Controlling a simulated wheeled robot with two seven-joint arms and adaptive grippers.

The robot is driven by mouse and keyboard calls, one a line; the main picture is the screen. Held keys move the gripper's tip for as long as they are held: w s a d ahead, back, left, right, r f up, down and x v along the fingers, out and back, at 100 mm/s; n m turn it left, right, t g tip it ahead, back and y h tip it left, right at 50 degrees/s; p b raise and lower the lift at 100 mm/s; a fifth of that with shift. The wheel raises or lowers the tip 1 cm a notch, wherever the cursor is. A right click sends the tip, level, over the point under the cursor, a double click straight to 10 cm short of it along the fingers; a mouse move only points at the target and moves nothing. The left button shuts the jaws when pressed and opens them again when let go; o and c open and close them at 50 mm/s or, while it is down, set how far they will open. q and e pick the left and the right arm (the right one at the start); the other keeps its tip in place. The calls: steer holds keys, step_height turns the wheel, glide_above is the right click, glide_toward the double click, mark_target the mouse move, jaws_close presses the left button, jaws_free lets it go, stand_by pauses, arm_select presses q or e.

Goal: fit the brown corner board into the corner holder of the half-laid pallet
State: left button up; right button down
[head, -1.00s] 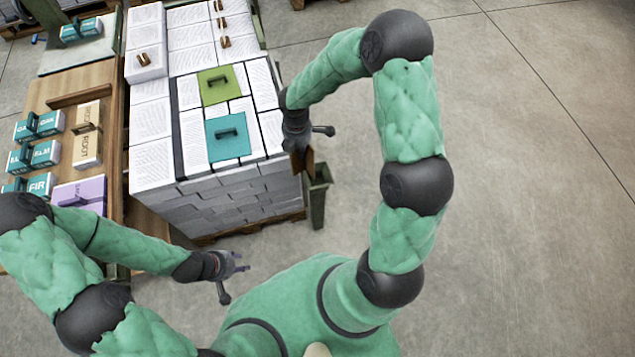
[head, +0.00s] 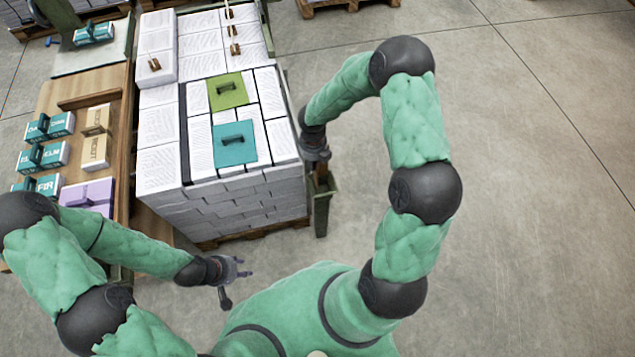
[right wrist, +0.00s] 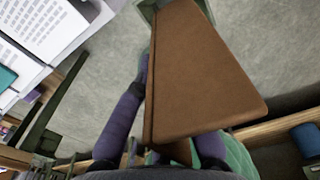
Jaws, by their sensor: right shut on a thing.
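The brown corner board (head: 321,174) is held by my right gripper (head: 316,152), beside the near right corner of the half-laid pallet. In the right wrist view the brown corner board (right wrist: 200,75) extends away from my right gripper (right wrist: 168,145). Its far end overlaps the green corner holder (right wrist: 148,9). In the head view the dark green corner holder (head: 321,212) stands upright at the pallet corner, directly below the board. I cannot tell how deep the board's lower end sits in it. My left gripper (head: 235,275) is open and empty, in front of the pallet.
The pallet carries a stack of white paper blocks (head: 160,165), with a green handled plate (head: 228,91) and a teal one (head: 234,143) on top. A wooden table (head: 75,125) with labelled blocks stands at the left. The floor (head: 530,190) at the right is clear.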

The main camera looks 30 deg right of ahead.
mark_target(322, 170)
step_height(322, 170, down, 8)
steer(key=b, duration=0.3)
steer(key=shift+f, duration=0.25)
steer(key=shift+f+b, duration=0.3)
steer(key=shift+f, duration=0.05)
steer(key=c, duration=1.3)
jaws_free()
steer(key=shift+c, duration=0.2)
